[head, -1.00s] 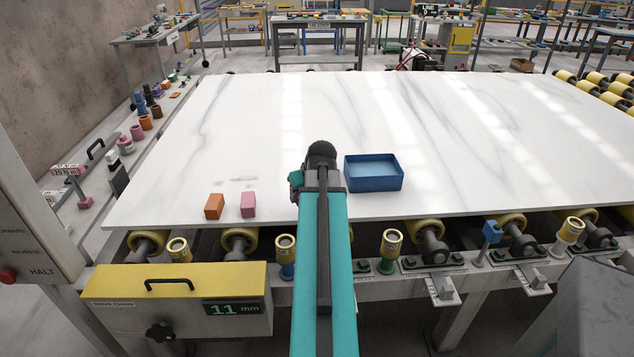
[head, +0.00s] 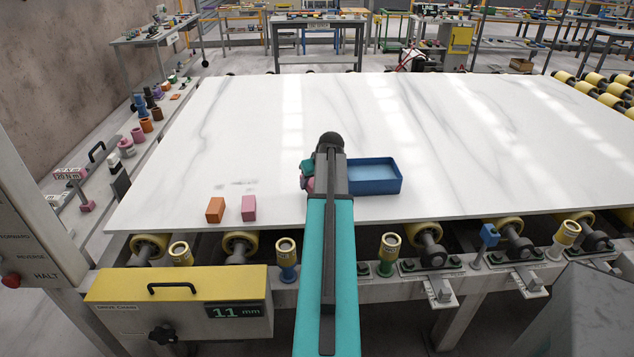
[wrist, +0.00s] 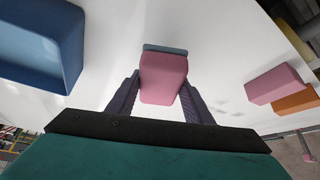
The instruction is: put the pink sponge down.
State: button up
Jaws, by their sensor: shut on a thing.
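The pink sponge (wrist: 163,78) has a thin blue-grey layer along its far edge in the wrist view. My gripper (wrist: 160,86) is shut on it, one dark finger at each side. In the head view my arm hides most of the gripper, and only a bit of the sponge (head: 309,185) shows at its left edge. The sponge is over the white marble slab (head: 240,130). I cannot tell whether it touches the slab.
A blue tray (head: 376,187) stands close to the right of my gripper in the head view. An orange block (head: 215,210) and a pink block (head: 248,208) stand near the front edge on the left. The slab's middle and back are clear.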

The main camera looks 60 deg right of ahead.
jog(key=shift+w+d+f+p, duration=0.1)
jog(key=shift+w+d+p, duration=0.1)
jog(key=shift+d, duration=0.5)
jog(key=shift+w+d+f+p, duration=0.1)
jog(key=shift+w+d, duration=0.1)
jog(key=shift+d, duration=0.5)
jog(key=shift+w+d+p, duration=0.15)
jog(key=shift+w+d, duration=0.05)
jog(key=shift+d, duration=0.5)
jog(key=shift+f, duration=0.1)
jog(key=shift+f+p, duration=0.65)
jog(key=shift+f, duration=1)
jog(key=shift+f, duration=0.25)
jog(key=o, duration=1.1)
jog(key=shift+a, duration=0.1)
jog(key=shift+r, duration=0.15)
